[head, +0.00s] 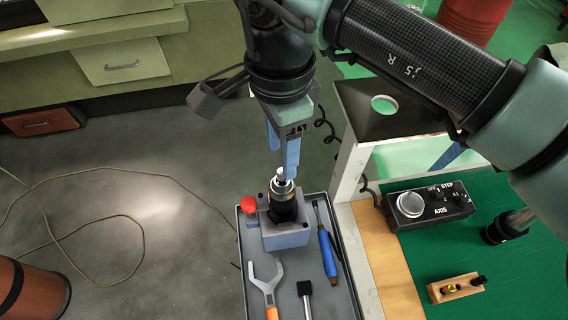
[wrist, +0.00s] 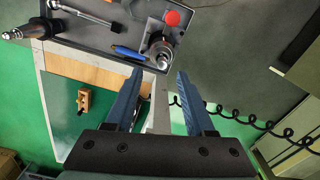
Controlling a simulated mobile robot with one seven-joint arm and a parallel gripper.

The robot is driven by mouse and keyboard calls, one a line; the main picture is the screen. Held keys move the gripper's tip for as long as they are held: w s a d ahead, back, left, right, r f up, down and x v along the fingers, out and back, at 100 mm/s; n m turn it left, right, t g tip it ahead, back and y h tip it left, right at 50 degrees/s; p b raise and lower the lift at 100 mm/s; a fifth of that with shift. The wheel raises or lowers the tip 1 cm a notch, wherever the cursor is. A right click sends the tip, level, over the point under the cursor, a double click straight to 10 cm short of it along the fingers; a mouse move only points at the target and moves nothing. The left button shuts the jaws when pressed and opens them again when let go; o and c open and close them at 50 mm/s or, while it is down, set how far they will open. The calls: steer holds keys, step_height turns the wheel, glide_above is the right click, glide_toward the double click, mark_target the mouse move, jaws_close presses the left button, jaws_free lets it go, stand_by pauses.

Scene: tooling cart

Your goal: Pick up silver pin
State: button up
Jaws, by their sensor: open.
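The silver pin (head: 281,175) is a small bright stud on top of a dark tool holder (head: 282,205), which stands upright in a grey block (head: 286,238) on the cart tray. In the wrist view the pin (wrist: 162,62) shows small between and beyond the fingertips. My gripper (head: 281,165) is open, pointing down just above the holder, its blue fingers apart with nothing seen held. One finger hangs close to the pin in the head view; I cannot tell whether it touches. In the wrist view my gripper (wrist: 158,73) has its fingers on either side of the pin's line.
A red knob (head: 248,204) stands beside the block. A blue-handled screwdriver (head: 328,254), a wrench (head: 267,284) and a black-headed tool (head: 305,294) lie on the tray (head: 343,298). An axis control box (head: 430,205) and a wooden block (head: 456,288) occupy the green bench at right.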

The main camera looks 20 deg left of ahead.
mark_target(281, 170)
steer(key=shift+w+a+f+p, duration=0.1)
steer(key=shift+f+p, duration=0.4)
steer(key=shift+f, duration=0.85)
steer(key=shift+w+f+p, duration=0.1)
steer(key=shift+f+p, duration=0.35)
steer(key=shift+f, duration=0.85)
jaws_close()
